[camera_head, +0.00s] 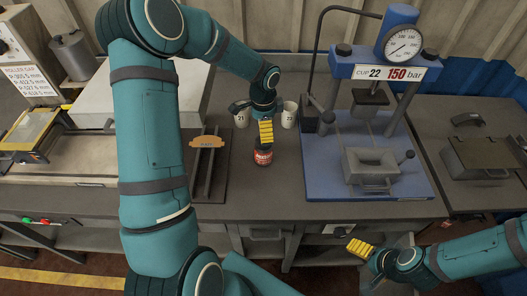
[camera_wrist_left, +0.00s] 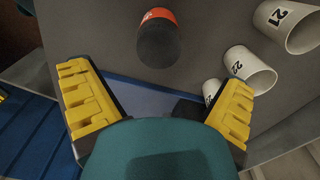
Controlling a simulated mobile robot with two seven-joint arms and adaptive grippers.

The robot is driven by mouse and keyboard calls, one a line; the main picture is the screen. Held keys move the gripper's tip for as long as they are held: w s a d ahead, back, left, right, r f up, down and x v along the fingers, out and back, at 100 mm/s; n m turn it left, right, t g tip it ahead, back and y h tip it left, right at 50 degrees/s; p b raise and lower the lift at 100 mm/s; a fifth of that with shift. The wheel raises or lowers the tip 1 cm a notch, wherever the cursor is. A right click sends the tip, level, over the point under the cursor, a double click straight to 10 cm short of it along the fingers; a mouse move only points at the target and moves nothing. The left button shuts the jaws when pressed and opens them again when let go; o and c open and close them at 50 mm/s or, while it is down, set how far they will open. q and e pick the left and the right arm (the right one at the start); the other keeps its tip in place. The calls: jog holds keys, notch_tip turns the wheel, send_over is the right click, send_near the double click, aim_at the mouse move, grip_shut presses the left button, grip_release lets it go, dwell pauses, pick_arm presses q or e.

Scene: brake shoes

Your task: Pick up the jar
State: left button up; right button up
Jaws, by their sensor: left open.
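The jar (camera_head: 263,157) stands upright on the grey bench near the middle of the head view, with a red label and a dark lid. In the left wrist view the jar (camera_wrist_left: 158,40) shows its dark round top and some red label, ahead of the fingers and apart from them. My left gripper (camera_head: 266,134) hangs just above and behind the jar, hiding part of its top. Its yellow fingers (camera_wrist_left: 157,82) are spread wide with nothing between them. My right gripper (camera_head: 360,247) is low at the front right, away from the jar; its finger opening is unclear.
White cups stand behind the jar: cup 21 (camera_head: 241,118) and cup 22 (camera_head: 289,116), with another partly hidden in the wrist view (camera_wrist_left: 212,90). A blue press (camera_head: 325,180) stands right. A dark rail fixture (camera_head: 207,180) lies left. Bench is clear in front of the jar.

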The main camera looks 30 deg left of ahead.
aim_at(263, 151)
pick_arm(q)
jog(key=shift+f, duration=3.9)
jog(key=c, duration=1.5)
